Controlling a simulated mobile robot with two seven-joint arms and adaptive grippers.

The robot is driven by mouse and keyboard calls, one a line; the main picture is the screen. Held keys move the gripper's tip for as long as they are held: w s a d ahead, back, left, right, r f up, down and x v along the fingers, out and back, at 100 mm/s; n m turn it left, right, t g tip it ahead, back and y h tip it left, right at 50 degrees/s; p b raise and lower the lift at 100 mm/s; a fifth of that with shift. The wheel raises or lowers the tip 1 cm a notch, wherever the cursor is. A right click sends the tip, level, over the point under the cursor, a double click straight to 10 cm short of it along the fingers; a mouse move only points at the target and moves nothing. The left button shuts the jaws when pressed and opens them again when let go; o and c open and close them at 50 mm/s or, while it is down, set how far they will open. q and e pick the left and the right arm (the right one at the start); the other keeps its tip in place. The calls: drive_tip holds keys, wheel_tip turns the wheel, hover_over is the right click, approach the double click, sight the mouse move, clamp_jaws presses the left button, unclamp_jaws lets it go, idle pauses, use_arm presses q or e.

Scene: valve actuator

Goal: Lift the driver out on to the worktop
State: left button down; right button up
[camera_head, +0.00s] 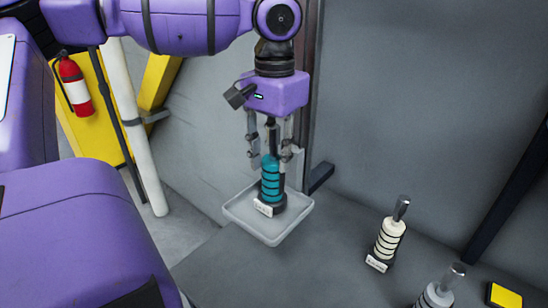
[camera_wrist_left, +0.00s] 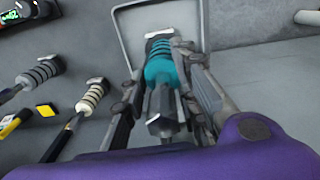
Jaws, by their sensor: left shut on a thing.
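The driver with a teal ringed handle (camera_head: 270,182) stands upright, dark shaft up, in a dark holder on a pale tray (camera_head: 238,213). My left gripper (camera_head: 270,155) points down from above and is shut on the driver at its upper part. The left wrist view shows the teal driver (camera_wrist_left: 160,68) between the two fingers of my left gripper (camera_wrist_left: 168,85). The driver's foot still appears to be over the tray; whether it touches cannot be told. My right gripper is not in view.
A cream ringed driver (camera_head: 391,238) and a grey one (camera_head: 437,294) stand to the right on the grey worktop (camera_head: 330,265). A yellow block (camera_head: 504,296) lies at the lower right. A grey wall and dark post are close behind my left arm.

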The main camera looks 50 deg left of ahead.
sight(275, 128)
use_arm(q)
drive_tip(key=r, duration=0.4)
drive_tip(key=shift+s+d+p, duration=0.25)
drive_tip(key=shift+d+p, duration=0.05)
drive_tip(key=s+d+r+p, duration=0.2)
drive_tip(key=s+d+r, duration=0.6)
drive_tip(key=s, duration=0.2)
drive_tip(key=shift+d+r, duration=0.25)
drive_tip(key=shift+d, duration=0.05)
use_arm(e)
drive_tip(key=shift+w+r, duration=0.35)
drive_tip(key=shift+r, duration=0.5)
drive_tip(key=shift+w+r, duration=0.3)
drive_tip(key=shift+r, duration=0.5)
use_arm(q)
drive_tip(key=shift+f, duration=0.1)
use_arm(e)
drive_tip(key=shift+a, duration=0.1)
